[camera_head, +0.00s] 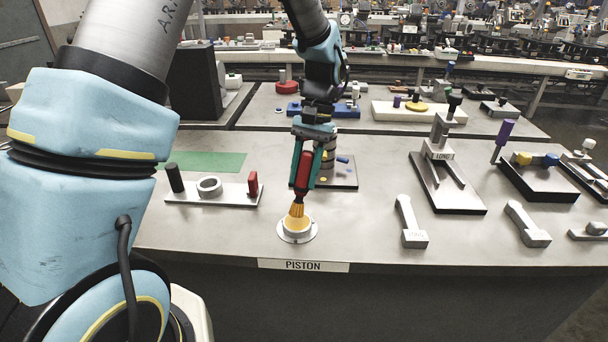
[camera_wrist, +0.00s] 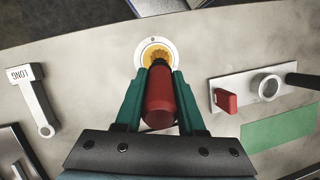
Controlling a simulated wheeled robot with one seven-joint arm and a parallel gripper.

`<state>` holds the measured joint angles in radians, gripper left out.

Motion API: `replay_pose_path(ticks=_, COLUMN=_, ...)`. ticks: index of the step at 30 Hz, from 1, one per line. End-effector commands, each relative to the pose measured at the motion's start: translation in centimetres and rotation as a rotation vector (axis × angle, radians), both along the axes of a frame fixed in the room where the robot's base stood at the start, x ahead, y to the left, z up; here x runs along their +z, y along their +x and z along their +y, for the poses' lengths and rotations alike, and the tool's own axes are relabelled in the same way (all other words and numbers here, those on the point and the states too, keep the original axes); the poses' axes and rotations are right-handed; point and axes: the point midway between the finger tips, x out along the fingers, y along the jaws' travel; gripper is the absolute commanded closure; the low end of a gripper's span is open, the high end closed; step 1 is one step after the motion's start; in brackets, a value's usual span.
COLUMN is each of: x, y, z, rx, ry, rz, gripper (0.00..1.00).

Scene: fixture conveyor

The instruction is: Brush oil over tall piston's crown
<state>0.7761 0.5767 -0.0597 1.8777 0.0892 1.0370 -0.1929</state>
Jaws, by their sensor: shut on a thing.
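The brush points down, tilted slightly. Its bristles are over a round, pale piston piece in a flanged ring (camera_head: 297,236), just behind the PISTON label (camera_head: 304,266). The bristles appear to meet its top, but exact contact is hard to tell. The piston's height cannot be judged.
A plate with a ring, a black post and a red block (camera_head: 253,184) stands left. A dark plate (camera_head: 340,176) with a stacked cylinder is behind my gripper. Metal rods (camera_head: 412,226) and a LONG-marked fixture (camera_head: 450,192) are right. Bench is bare between the piston and the nearest rod.

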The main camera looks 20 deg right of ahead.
Motion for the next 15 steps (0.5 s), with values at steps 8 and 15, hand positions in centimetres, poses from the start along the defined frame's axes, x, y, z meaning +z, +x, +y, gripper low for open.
replay_pose_path(ticks=8, x=2.6, y=0.0, z=0.0, rx=0.000, ry=-0.001, rz=-0.001, gripper=1.00)
replay_pose_path(ticks=15, x=4.4, y=0.0, z=0.0, rx=0.000, ry=-0.001, rz=-0.001, gripper=1.00)
